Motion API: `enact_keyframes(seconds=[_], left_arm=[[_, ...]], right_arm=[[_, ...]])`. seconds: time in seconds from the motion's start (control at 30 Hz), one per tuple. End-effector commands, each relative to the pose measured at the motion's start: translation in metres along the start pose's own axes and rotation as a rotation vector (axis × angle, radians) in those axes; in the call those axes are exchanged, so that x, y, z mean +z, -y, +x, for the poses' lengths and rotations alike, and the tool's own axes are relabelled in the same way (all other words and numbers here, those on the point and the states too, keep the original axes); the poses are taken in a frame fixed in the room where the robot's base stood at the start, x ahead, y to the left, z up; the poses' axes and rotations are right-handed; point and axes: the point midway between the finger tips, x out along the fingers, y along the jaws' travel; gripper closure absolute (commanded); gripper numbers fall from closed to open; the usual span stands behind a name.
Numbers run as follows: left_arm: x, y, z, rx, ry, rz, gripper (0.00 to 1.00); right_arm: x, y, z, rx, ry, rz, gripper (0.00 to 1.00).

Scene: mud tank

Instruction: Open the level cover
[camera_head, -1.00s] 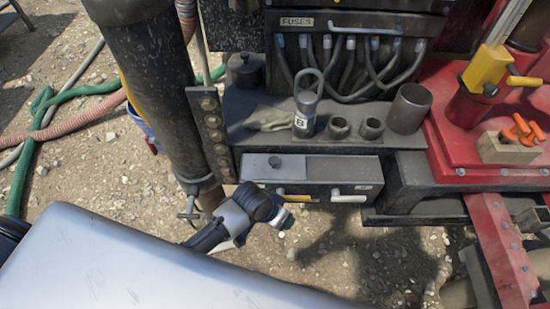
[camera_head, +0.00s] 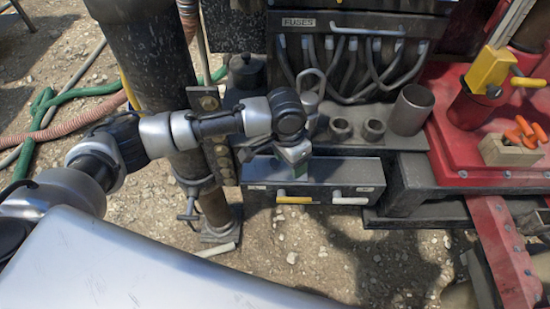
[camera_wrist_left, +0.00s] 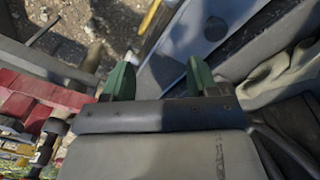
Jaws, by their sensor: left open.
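A flat grey lid (camera_head: 258,170), which looks like the level cover, lies on the left part of the top of the grey drawer box. It looks shut. My left gripper (camera_head: 294,168) is directly over its right part, pointing down, and hides its knob in the head view. In the left wrist view the lid shows as a grey plate (camera_wrist_left: 185,42) with a dark round knob (camera_wrist_left: 214,28) beyond the right finger. The green fingers of my left gripper (camera_wrist_left: 159,80) are apart with nothing between them. I cannot tell whether they touch the lid. My right gripper is not in view.
The box front has a yellow handle (camera_head: 294,200) and a white handle (camera_head: 350,201). Behind are metal cups (camera_head: 373,129), a taller cylinder (camera_head: 410,110) and fuse cables. A black pipe (camera_head: 150,65) stands left, and red machinery (camera_head: 465,150) right.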

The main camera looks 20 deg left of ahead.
Motion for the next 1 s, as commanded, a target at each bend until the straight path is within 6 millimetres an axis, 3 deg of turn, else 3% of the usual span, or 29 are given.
enact_keyframes(seconds=[0.03, 0.1, 0.2, 0.33, 0.8, 1.0], left_arm=[[-0.004, 0.022, -0.011, -0.033, 0.018, -0.038, 0.41], [-0.005, 0.042, -0.020, -0.056, 0.042, -0.084, 0.41], [-0.005, 0.059, -0.030, -0.074, 0.062, -0.132, 0.41], [-0.005, 0.068, -0.029, -0.082, 0.071, -0.156, 0.41], [0.002, 0.074, 0.050, -0.082, 0.072, -0.155, 0.41], [0.003, 0.075, 0.070, -0.081, 0.070, -0.155, 0.41]], right_arm=[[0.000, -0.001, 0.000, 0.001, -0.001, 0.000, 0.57], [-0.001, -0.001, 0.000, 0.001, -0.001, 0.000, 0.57], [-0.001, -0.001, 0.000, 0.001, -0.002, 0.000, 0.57], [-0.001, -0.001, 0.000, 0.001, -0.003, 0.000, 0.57], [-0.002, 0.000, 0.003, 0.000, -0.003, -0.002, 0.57], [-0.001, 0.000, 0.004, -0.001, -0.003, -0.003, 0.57]])
